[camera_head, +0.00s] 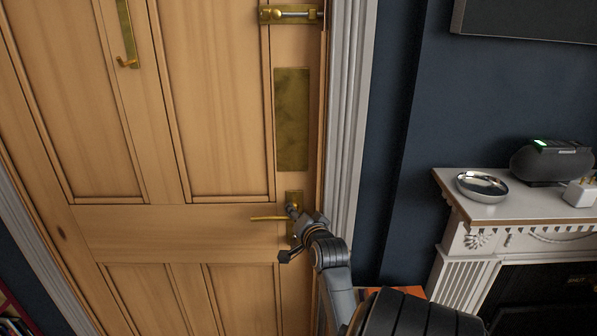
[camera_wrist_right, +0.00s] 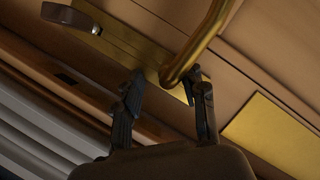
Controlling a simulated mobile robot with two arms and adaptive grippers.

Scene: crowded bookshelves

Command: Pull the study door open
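The wooden study door (camera_head: 135,228) stands in its white frame and looks closed. Its brass lever handle (camera_head: 268,218) is at the right edge, pointing left. My right gripper (camera_head: 291,232) is at the handle's base, on its right end. In the wrist view the curved brass handle (camera_wrist_right: 204,45) is close to the fingertips of my right gripper (camera_wrist_right: 165,82). The two fingers are spread apart, and the handle's bend is close by the right-hand finger. I cannot tell whether they touch. My left gripper is not in view.
A brass bolt (camera_head: 290,14) and a brass plate (camera_head: 292,120) are on the door above the handle. The white door frame (camera_head: 347,120) is close to my right arm. A white mantelpiece (camera_head: 512,210) with a silver bowl (camera_head: 482,186) and a dark speaker (camera_head: 552,161) stands at the right.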

